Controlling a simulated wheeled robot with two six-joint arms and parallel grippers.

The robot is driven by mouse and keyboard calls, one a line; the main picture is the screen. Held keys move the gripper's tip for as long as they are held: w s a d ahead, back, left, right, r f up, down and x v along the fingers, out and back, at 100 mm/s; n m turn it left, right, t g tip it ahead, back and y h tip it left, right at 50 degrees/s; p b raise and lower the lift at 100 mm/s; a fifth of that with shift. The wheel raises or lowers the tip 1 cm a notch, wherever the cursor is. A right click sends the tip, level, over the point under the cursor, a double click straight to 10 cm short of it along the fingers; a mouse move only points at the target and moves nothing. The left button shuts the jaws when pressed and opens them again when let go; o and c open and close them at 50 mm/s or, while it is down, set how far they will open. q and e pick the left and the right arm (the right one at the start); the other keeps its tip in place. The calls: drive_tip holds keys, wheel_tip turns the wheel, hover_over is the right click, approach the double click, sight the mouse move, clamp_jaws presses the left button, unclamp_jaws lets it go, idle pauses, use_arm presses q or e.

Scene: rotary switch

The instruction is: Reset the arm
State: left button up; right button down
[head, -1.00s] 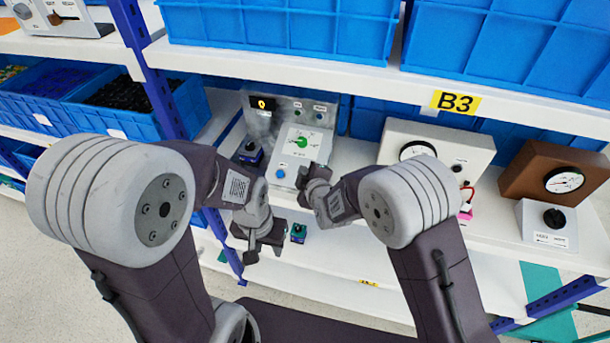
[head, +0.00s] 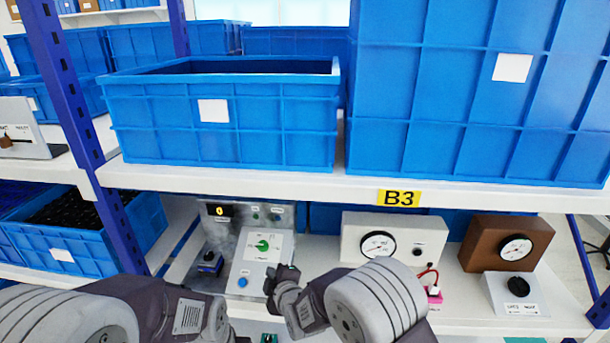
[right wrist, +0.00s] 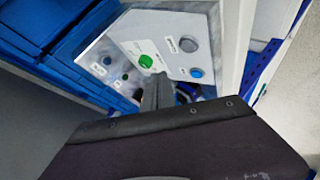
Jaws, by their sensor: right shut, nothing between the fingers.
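A grey switch box (head: 252,272) stands on the shelf, with a green rotary knob (head: 262,245) and a blue button (head: 242,282) on its sloped face. In the right wrist view the green knob (right wrist: 146,61), the blue button (right wrist: 196,72) and a grey round part (right wrist: 188,45) show on the panel. My right gripper (head: 284,274) is shut and empty, at the right side of the box in the head view. Its fingers (right wrist: 156,92) are together in front of the panel in the wrist view; I cannot tell whether they touch it. My left gripper is below the head view's bottom edge.
A white gauge box (head: 352,238) and a brown gauge box (head: 540,232) stand to the right.

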drive_tip(key=w+d+r+m+t+h+b, duration=0.1)
drive_tip(key=w+d+r+b, duration=0.15)
drive_tip(key=d, duration=0.35)
drive_tip(key=w+d+r+m+t+h+b, duration=0.1)
drive_tip(key=w+d+m, duration=0.15)
drive_tip(key=d, duration=0.35)
drive_tip(key=s+d+f+m+g+h+b, duration=0.1)
drive_tip(key=s+d+f+m+h+b, duration=0.1)
drive_tip(key=d, duration=0.5)
drive_tip(key=s+d+f+m+g+h+b, duration=0.1)
drive_tip(key=s+d+f+m+b, duration=0.15)
drive_tip(key=d, duration=0.45)
drive_tip(key=s+d+f+m+g, duration=0.1)
drive_tip(key=s+f+m+g, duration=0.2)
drive_tip(key=s, duration=0.5)
drive_tip(key=s+d+f+m+g, duration=0.2)
drive_tip(key=s+f+m+g, duration=0.1)
drive_tip(key=s, duration=0.5)
drive_tip(key=s+d+f+m+g, duration=0.2)
drive_tip(key=s+f+m+g, duration=0.2)
drive_tip(key=s, duration=0.4)
drive_tip(key=shift+s+f+h, duration=0.25)
drive_tip(key=shift+s+h, duration=0.05)
drive_tip(key=shift+h, duration=0.1)
